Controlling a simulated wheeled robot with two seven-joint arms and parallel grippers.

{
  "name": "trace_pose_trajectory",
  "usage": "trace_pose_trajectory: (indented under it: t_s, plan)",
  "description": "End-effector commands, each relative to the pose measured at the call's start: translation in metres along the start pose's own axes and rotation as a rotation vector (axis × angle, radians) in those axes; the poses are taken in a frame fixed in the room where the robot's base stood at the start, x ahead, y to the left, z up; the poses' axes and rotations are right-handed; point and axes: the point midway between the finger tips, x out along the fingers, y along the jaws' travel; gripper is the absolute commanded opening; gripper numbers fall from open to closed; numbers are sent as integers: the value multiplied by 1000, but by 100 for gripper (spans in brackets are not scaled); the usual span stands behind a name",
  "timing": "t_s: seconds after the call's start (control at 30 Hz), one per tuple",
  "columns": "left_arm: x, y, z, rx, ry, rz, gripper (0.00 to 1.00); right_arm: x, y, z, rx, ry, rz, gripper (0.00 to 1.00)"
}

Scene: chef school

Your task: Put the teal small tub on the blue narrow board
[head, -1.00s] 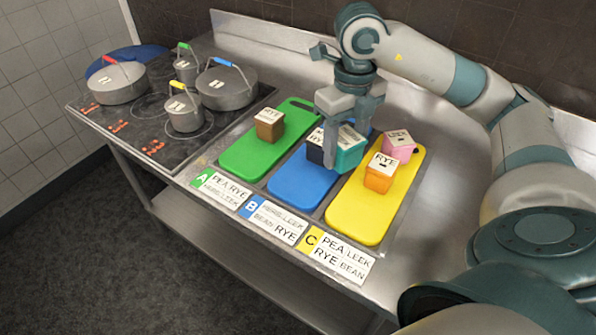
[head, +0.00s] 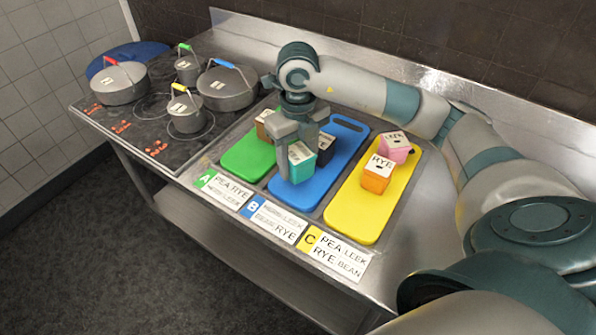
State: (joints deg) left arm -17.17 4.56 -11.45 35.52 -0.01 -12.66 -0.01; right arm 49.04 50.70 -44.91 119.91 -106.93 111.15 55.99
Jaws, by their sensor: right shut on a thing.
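The teal small tub (head: 301,170), with a pale label on top, is between the fingers of my right gripper (head: 296,158), which is shut on it. The tub is over the front-left part of the blue narrow board (head: 318,188); I cannot tell if it touches the board. A black tub (head: 326,147) stands on the blue board just behind and right of the teal tub, partly hidden by the gripper. My left gripper is not in view.
A brown tub (head: 263,124) stands on the green board (head: 240,160), partly hidden by my gripper. The yellow board (head: 350,215) holds an orange tub (head: 376,182) and a pink tub (head: 396,152). Pots stand on the stove (head: 150,115). The blue board's back end is bare.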

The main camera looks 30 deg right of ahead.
Motion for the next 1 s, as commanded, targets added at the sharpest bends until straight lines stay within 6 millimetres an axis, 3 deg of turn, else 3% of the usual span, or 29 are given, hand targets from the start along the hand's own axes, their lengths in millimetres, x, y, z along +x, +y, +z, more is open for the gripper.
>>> trace_pose_trajectory:
  t_s: [0.4, 0.87, 0.9, 0.97, 1.0]
  plan:
    - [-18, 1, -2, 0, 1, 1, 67, 36, 0, -1, 0, 2, 0, 20]
    - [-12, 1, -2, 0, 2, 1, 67, 44, 0, 0, 0, -1, 0, 20]
    - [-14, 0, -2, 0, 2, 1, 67, 42, 0, 0, 0, 0, 0, 55]
    - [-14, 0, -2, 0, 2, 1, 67, 42, 0, 0, 0, 0, 0, 67]
    - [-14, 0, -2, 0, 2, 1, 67, 42, 0, 0, 0, 0, 0, 67]
